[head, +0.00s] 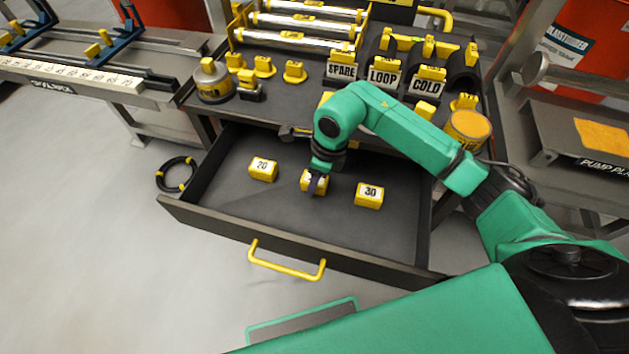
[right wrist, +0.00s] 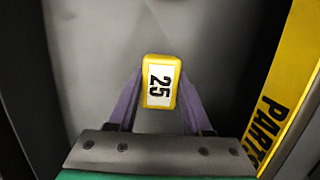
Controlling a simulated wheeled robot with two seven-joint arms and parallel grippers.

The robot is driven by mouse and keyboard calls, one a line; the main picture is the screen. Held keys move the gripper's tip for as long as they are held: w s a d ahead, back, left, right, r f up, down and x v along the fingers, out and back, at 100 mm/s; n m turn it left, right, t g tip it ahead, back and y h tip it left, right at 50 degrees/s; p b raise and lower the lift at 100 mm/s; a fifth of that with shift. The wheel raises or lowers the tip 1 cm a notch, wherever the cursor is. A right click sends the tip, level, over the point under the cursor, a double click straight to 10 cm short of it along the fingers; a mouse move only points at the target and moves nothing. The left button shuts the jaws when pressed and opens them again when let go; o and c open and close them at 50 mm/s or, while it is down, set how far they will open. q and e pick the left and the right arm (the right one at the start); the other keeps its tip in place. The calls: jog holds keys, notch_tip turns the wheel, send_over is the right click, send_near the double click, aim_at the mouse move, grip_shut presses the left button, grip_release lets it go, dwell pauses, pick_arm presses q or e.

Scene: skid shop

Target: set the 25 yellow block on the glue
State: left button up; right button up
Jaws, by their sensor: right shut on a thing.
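The yellow 25 block (head: 322,185) is in the open drawer, between the 20 and 30 blocks. In the right wrist view the 25 block (right wrist: 160,82) shows its white label between two purple fingers. My right gripper (head: 313,184) is shut on it and partly hides it in the head view. I cannot tell whether the block still touches the drawer floor. An orange patch (head: 603,135) on the pump plate at the far right looks like the glue. My left gripper is not in view.
The 20 block (head: 263,169) and 30 block (head: 369,195) flank the gripper. The drawer's front wall (head: 300,248) and side walls surround it. The bench top (head: 290,98) above holds yellow parts, labelled holders and an orange-topped tin (head: 468,127). The pump plate (head: 570,140) stands beyond my right arm.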

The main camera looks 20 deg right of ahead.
jog(key=shift+r+p, duration=2.25)
jog(key=shift+r, duration=1.25)
